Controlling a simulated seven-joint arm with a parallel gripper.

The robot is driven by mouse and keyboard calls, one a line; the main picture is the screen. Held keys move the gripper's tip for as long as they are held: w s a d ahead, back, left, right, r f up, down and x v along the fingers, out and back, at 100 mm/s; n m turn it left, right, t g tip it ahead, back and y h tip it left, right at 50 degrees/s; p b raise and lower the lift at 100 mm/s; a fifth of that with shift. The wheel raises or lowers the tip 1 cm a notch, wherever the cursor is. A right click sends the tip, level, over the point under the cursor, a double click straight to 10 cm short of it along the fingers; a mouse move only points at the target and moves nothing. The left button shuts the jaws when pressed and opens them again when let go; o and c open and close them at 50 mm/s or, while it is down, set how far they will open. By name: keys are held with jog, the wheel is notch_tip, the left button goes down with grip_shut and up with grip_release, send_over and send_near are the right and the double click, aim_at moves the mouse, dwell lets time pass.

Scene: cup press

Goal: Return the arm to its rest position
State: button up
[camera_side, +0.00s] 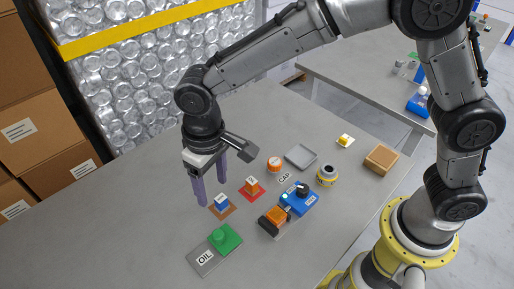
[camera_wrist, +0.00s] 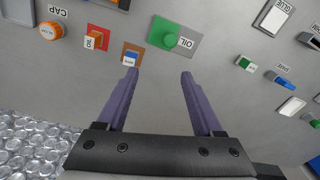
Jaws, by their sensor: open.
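My gripper (camera_side: 211,193) hangs above the grey table with its purple fingers pointing down. In the wrist view the gripper (camera_wrist: 160,73) is open, with only bare table between its fingers. A white-and-blue block (camera_side: 221,204) on a brown square lies close to the fingertips; it also shows beside the left fingertip in the wrist view (camera_wrist: 130,60). I cannot tell the exact gap between them. A green round knob (camera_side: 219,236) stands on a green and grey plate marked OIL. My arm is bent, reaching from the right over the table.
An orange-and-white block (camera_side: 252,186) sits on a red square. A blue device (camera_side: 298,203), an orange cap (camera_side: 274,163), a grey tray (camera_side: 300,156), a grey-and-yellow cup (camera_side: 327,176) and a brown box (camera_side: 381,158) stand rightward. The table's left is clear.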

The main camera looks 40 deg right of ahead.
jog(key=s+d+r+m+t+y, duration=0.1)
jog(key=s+d+r+m+t, duration=0.1)
jog(key=d+r, duration=0.7)
jog(key=s+d+r+m+t, duration=0.2)
jog(key=d+r, duration=0.5)
jog(key=d, duration=0.4)
jog(key=s+d+f, duration=0.2)
jog(key=s+d, duration=0.2)
jog(key=s, duration=0.3)
jog(key=s+d+f+n+t+h, duration=0.1)
jog(key=s+d+f, duration=0.1)
jog(key=s+d, duration=0.2)
jog(key=s, duration=0.3)
jog(key=shift+s+d, duration=0.25)
jog(key=shift+s, duration=0.1)
